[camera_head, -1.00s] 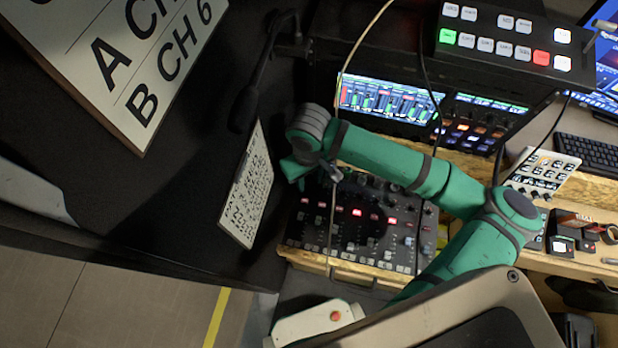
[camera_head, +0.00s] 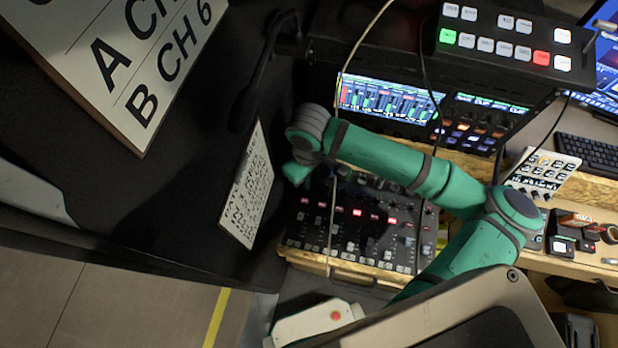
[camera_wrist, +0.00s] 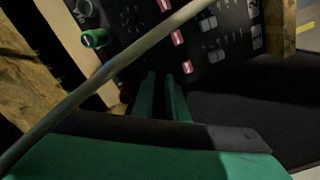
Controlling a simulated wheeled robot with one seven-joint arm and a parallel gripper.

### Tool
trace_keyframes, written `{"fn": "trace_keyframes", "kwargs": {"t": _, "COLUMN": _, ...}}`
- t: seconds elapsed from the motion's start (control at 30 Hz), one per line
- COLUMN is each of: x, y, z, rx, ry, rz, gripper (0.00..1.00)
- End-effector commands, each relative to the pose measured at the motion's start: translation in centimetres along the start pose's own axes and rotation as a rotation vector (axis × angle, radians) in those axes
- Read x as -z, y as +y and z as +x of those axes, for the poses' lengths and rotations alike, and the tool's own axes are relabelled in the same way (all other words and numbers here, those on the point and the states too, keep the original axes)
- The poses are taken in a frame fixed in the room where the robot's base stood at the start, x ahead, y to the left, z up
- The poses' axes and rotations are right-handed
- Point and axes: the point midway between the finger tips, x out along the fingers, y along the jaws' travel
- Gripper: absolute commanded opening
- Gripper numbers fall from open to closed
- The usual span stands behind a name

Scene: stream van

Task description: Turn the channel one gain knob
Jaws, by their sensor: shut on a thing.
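The audio mixer (camera_head: 385,258) is a black panel with rows of knobs, sliders and lit red buttons, set in a wooden frame below my arm. My gripper (camera_head: 318,172) is over its upper left corner, where the wrist hides the top knobs of the first channel. In the wrist view my gripper (camera_wrist: 161,76) has two slim green fingers reaching to the panel, close together at the tips. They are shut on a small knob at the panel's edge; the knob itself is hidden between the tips. The mixer panel (camera_wrist: 190,38) also shows there with red buttons.
A pale cable (camera_wrist: 112,68) crosses close before the fingers; it also hangs over the mixer (camera_head: 341,75). A labelled card (camera_head: 248,190) stands left of the mixer, with a microphone arm (camera_head: 262,70) above. A lit rack unit (camera_head: 390,103) and a button switcher (camera_head: 505,45) are behind.

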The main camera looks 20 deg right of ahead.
Motion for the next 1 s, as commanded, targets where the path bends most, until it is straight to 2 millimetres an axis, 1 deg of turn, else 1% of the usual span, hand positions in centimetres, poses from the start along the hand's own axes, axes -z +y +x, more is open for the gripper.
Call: {"fn": "trace_keyframes", "kwargs": {"t": 1.0, "x": 0.22, "y": 0.0, "z": -0.11, "rx": -0.004, "ry": 0.006, "rz": -0.962, "gripper": 0.0}}
